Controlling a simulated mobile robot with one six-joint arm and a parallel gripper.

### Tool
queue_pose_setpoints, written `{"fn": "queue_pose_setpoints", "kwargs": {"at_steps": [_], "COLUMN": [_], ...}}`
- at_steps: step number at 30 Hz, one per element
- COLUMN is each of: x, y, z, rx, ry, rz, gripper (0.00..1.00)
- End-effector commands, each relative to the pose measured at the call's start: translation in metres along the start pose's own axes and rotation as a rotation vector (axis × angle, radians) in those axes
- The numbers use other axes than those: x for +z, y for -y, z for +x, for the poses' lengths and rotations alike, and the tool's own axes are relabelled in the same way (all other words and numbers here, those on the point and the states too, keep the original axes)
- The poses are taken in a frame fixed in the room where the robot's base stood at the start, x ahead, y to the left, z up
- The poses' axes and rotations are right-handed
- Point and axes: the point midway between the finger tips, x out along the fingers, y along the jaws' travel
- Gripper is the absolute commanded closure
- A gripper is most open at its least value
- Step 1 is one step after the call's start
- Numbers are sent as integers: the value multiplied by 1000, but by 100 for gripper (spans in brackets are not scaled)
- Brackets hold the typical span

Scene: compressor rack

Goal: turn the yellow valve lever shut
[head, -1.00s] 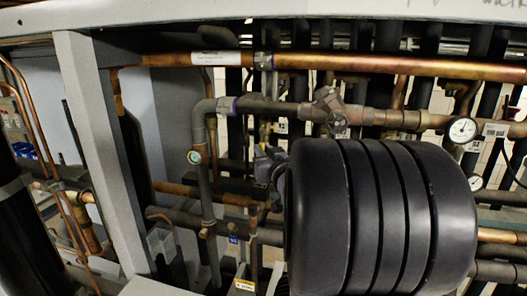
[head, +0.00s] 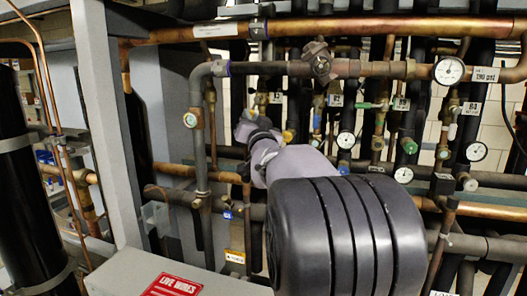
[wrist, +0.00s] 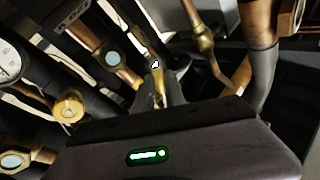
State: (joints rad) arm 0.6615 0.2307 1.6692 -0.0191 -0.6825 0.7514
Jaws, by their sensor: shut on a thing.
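My gripper (wrist: 165,92) reaches up from the bottom of the wrist view, its two dark fingers closed on a narrow yellow piece, the yellow valve lever (wrist: 159,84). Only a short stretch of the lever shows between the fingers; its valve body and angle are hard to make out. In the head view my arm reaches into the rack, and my wrist and arm hide the fingers and the lever.
Copper and dark pipes run close around the gripper. A copper pipe (head: 350,27) crosses above, and a round gauge (head: 448,71) sits at the right. A brass fitting (wrist: 68,108) is left of the fingers. A red "LIVE WIRES" sign (head: 172,286) lies at the front.

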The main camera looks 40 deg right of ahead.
Motion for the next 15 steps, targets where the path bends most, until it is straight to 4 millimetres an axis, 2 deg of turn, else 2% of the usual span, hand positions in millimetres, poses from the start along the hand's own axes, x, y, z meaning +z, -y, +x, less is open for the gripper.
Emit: {"fn": "queue_pose_setpoints", "kwargs": {"at_steps": [1,15], "x": [15,6], "y": [-3,17], "z": [-1,13], "rx": [-2,-1], "ry": [-24,-269], "rz": [36,409], "gripper": [100,100]}}
